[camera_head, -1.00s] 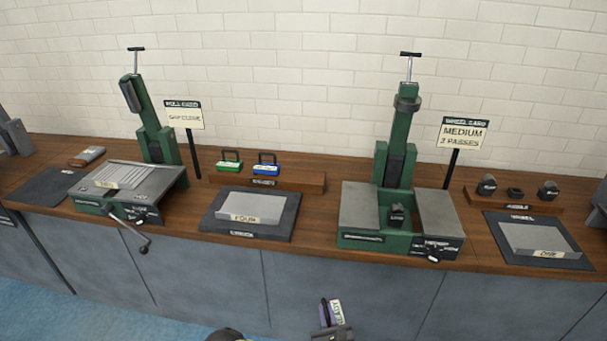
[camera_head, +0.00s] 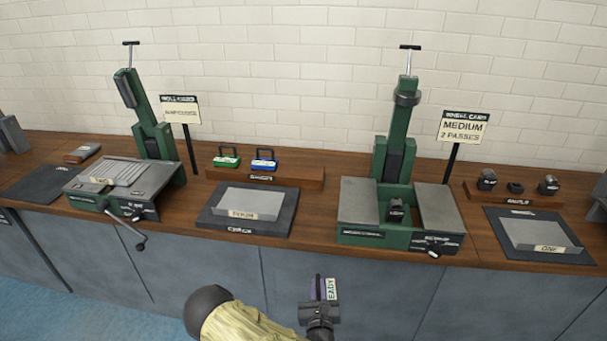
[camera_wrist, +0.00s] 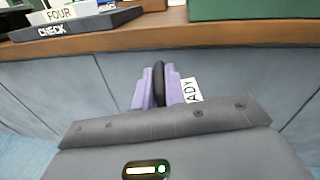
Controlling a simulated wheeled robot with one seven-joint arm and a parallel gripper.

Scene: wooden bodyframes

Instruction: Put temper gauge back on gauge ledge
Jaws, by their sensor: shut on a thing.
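The gauge ledge (camera_head: 307,173) is a low wooden block at the back of the worktop, left of centre. A green gauge (camera_head: 226,161) and a blue gauge (camera_head: 264,165) stand on its left part; its right part is bare.
A grey plate on a dark mat (camera_head: 210,222) lies in front of the ledge. A green machine with a crank (camera_head: 140,180) stands left of it, and another green machine (camera_head: 400,215) stands right. A sign on a post (camera_head: 180,110) rises beside the ledge's left end.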

